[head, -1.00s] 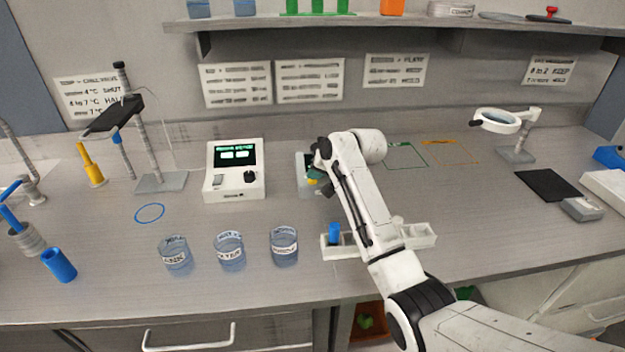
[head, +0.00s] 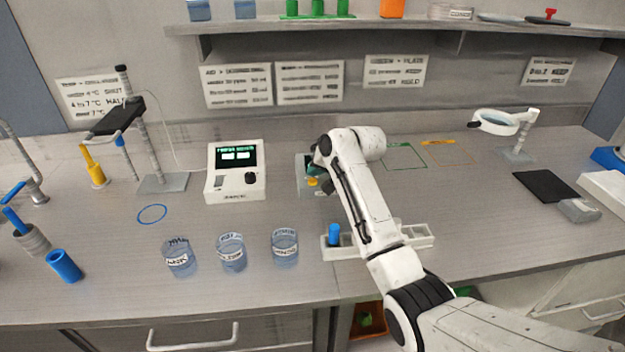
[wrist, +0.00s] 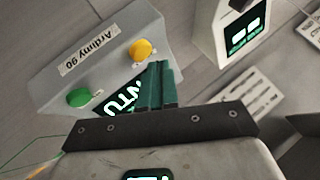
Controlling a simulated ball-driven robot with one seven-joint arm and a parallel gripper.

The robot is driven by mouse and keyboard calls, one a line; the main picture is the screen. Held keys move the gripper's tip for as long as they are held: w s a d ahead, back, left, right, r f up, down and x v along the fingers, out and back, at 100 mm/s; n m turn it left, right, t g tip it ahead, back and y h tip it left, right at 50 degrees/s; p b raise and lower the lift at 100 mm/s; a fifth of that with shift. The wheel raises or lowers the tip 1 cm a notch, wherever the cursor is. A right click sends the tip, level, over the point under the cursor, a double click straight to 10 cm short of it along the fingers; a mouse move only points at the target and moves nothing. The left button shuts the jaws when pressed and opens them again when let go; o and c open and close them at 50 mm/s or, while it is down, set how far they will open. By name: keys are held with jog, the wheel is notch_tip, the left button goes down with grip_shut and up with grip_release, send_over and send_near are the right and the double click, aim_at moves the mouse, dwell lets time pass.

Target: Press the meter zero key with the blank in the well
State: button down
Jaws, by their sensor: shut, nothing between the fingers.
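The meter (wrist: 110,70) is a grey box with a lit NTU display, a yellow key (wrist: 143,49) and a green key (wrist: 78,97). In the head view the meter (head: 302,172) is largely behind my arm, with its yellow key (head: 312,181) just showing. My gripper (wrist: 159,66) is shut and empty, its green fingertips close beside the yellow key in the wrist view. I cannot tell whether they touch it. The well and any blank in it are hidden. I cannot read which key is zero.
A white instrument (head: 235,172) with a lit screen stands left of the meter. Labelled jars (head: 232,254) stand in front. A white rack (head: 415,238) holding a blue-topped piece (head: 334,235) lies under my forearm. A shelf (head: 400,28) runs above the bench.

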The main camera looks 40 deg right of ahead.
aim_at(316, 181)
jog(key=shift+r, duration=0.1)
notch_tip(316, 181, up, 5)
jog(key=p, duration=0.4)
jog(key=shift+p, duration=0.35)
dwell(2.0)
